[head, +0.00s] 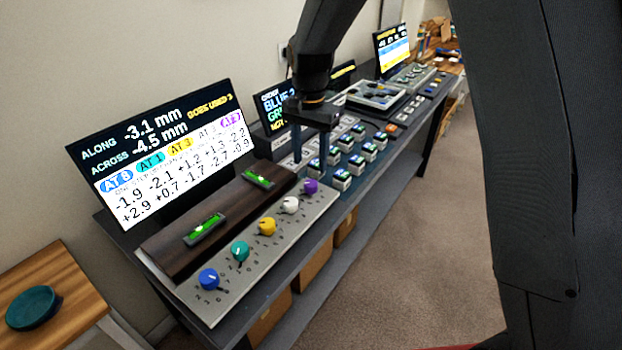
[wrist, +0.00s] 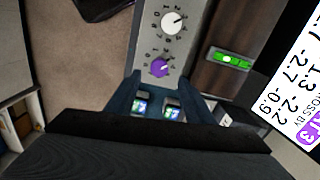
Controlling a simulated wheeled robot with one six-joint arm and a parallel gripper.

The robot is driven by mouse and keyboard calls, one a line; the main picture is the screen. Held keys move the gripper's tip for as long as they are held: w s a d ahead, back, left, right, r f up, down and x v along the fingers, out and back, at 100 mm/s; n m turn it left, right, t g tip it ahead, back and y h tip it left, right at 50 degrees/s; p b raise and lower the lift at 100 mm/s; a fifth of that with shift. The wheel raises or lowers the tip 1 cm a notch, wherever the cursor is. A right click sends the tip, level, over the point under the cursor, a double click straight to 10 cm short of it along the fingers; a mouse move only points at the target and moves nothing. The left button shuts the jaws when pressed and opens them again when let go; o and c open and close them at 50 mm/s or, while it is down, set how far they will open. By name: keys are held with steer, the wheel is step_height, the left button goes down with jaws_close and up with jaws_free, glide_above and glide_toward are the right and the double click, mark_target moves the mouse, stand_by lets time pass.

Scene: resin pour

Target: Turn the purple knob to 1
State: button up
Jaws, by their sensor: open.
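The purple knob (head: 310,186) is the far-end knob in a row on a pale grey panel (head: 225,297). In the wrist view the purple knob (wrist: 160,67) has a white pointer line, angled to the upper right, and a ring of small digits too small to read surely. My gripper (head: 309,150) is above the far end of the panel, pointing down. In the wrist view my gripper (wrist: 162,80) is open, its blue fingers apart, with the knob just beyond the fingertips, between their lines. It holds nothing. A display (head: 170,150) has a purple label; in the wrist view it seems to read 3.
White (head: 290,205), yellow (head: 267,226), teal (head: 240,250) and blue (head: 208,279) knobs line the same panel. A dark wooden block (head: 215,225) with two green levels lies behind them. Several small button blocks (head: 341,179) stand beyond the purple knob. Carpet at right is clear.

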mark_target(311, 183)
step_height(311, 183, down, 7)
steer(key=shift+f+p, duration=0.15)
steer(key=shift+p, duration=0.8)
steer(key=shift+c, duration=0.5)
steer(key=c, duration=0.9)
steer(key=shift+c, duration=0.2)
steer(key=shift+n, duration=0.4)
